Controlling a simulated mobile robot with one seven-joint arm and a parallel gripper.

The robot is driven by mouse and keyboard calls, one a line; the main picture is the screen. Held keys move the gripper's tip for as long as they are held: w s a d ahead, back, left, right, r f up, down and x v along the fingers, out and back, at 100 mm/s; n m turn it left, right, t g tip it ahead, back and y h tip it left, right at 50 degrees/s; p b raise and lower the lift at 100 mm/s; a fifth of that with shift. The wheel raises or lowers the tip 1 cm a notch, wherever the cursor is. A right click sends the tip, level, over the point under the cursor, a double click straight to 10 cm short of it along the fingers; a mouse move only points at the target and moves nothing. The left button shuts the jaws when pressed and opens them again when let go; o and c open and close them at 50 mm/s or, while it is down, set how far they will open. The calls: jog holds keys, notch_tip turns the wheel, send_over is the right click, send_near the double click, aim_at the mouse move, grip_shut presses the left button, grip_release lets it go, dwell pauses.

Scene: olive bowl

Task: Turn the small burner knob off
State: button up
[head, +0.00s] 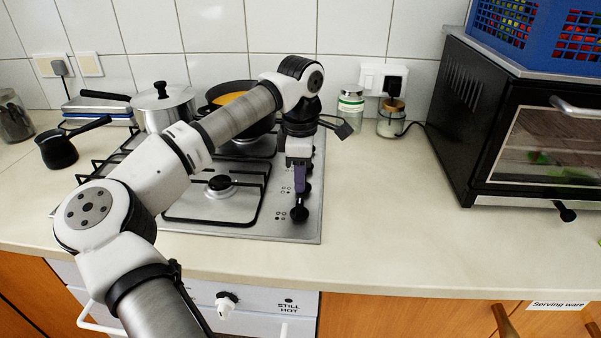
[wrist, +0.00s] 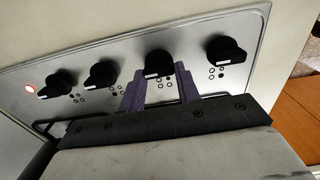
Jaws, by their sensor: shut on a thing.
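A row of black burner knobs runs along the right strip of the steel hob. In the wrist view, my gripper (wrist: 160,88) has its two purple fingers on either side of one knob (wrist: 158,63), the second from the right, and is shut on it. In the head view, my gripper (head: 300,188) reaches down onto the strip just behind the frontmost knob (head: 299,213). That frontmost knob is the rightmost in the wrist view (wrist: 226,49) and stands free. Two more knobs, (wrist: 101,73) and (wrist: 58,83), are to the left. I cannot tell which burner each knob serves.
A red light (wrist: 30,88) glows at the strip's left end. A dark pan (head: 216,93) with orange contents and a lidded steel pot (head: 164,106) are at the hob's back. A toaster oven (head: 490,150) stands right. The counter (head: 385,215) between is clear.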

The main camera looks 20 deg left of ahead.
jog(key=o, duration=1)
notch_tip(320, 180, up, 14)
jog(key=shift+f+b, duration=0.1)
jog(key=shift+b, duration=0.2)
